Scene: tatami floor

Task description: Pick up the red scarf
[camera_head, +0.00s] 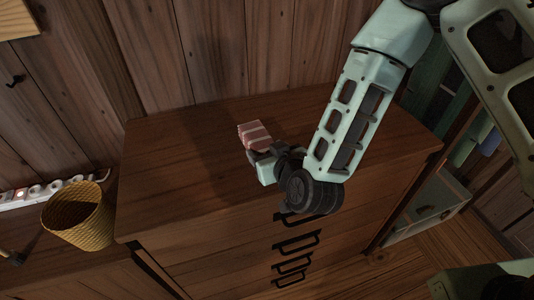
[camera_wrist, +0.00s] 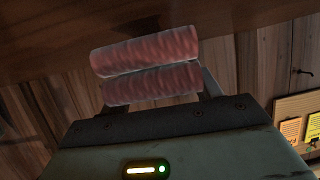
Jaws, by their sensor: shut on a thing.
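The red scarf (camera_head: 253,133) is a folded bundle with pale stripes above the top of the wooden dresser (camera_head: 180,150). My gripper (camera_head: 262,152) is shut on it. In the wrist view the scarf (camera_wrist: 146,62) shows as two reddish rolls across the jaws, and the gripper (camera_wrist: 155,100) is close below it in the picture. The fingertips are mostly hidden by the scarf. I cannot tell for certain whether the scarf still touches the dresser top.
A yellow woven basket (camera_head: 78,217) stands left of the dresser, near a white power strip (camera_head: 50,190). A plank wall (camera_head: 200,50) rises behind. The left part of the dresser top is clear. A shelf with glass (camera_head: 425,205) stands at the right.

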